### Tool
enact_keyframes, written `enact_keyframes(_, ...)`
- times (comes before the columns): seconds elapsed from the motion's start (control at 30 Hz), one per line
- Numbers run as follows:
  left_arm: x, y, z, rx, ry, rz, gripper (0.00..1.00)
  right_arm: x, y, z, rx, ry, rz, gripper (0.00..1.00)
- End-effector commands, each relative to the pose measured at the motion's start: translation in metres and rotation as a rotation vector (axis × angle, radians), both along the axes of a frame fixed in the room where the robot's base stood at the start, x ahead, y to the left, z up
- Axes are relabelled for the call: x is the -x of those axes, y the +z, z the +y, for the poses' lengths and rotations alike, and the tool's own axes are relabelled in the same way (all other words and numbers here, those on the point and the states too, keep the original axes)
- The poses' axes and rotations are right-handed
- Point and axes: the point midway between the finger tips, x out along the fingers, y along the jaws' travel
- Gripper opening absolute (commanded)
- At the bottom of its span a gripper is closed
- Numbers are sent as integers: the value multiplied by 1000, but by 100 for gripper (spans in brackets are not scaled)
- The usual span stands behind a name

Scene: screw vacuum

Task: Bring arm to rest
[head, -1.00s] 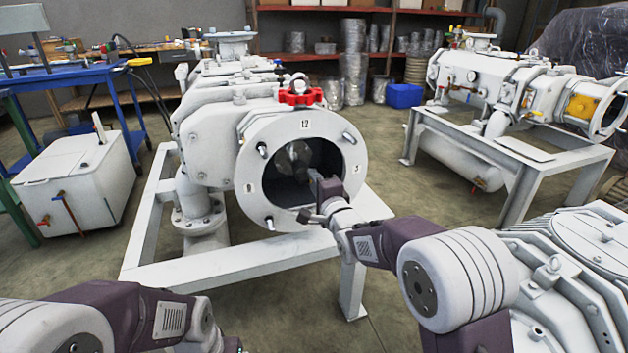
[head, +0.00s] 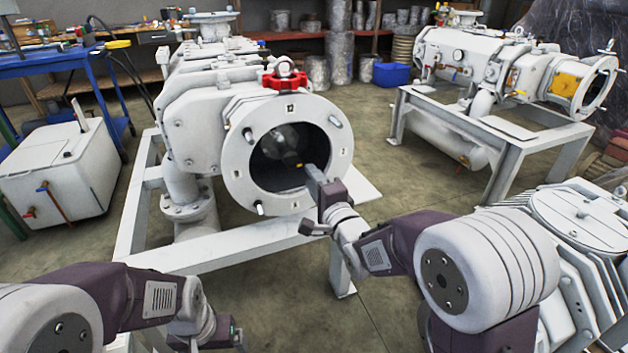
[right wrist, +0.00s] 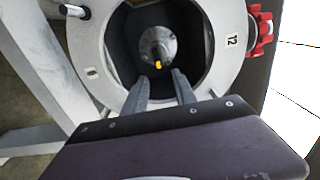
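The large vacuum machine has a white round flange (head: 236,167) with hour marks around its rim and a dark opening. A metal screw end with a small yellow tip (right wrist: 158,64) shows inside the opening in the right wrist view. My right gripper (head: 311,200) is in front of the flange's lower right edge. Its two fingers (right wrist: 161,88) are spread apart with nothing between them, pointing toward the opening. My left gripper (head: 236,338) is low at the bottom left, partly cut off by the frame edge and apart from the machine; its finger gap is unclear.
A red knob (head: 285,80) sits on top of the flange. The machine's white frame (head: 190,258) runs below. Another white machine (head: 480,65) stands at the back right, and a ribbed grey unit (head: 585,215) is close at the right. Floor is clear between them.

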Motion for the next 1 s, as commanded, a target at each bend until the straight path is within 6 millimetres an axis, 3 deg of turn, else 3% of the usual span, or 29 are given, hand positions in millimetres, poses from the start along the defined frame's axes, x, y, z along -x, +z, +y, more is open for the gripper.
enact_keyframes(0.4, 0, -3, 0, 0, 0, 1, 89, 8, 0, -4, 0, -3, 1, 33)
enact_keyframes(0.47, 0, 6, 0, 0, 0, 1, 89, 7, 12, -11, -1, -17, -4, 33)
enact_keyframes(0.53, 0, 22, 0, 0, 0, 1, 89, 6, 38, -28, -5, -50, -22, 33)
enact_keyframes(0.57, 0, 32, 0, 0, 0, 1, 89, 7, 52, -39, -7, -72, -27, 33)
enact_keyframes(0.6, 0, 52, 0, 0, 0, 1, 89, 11, 61, -62, 13, -121, 25, 33)
enact_keyframes(0.67, 0, 62, 0, 0, 0, -1, 89, 24, 30, -88, 166, -165, 169, 33)
enact_keyframes(0.8, 0, 74, 0, 0, 0, 0, 89, 77, -46, -123, 575, -100, 492, 33)
enact_keyframes(1.0, 0, 76, 0, 0, 0, 1, 89, 181, -127, -136, 1025, 289, 827, 33)
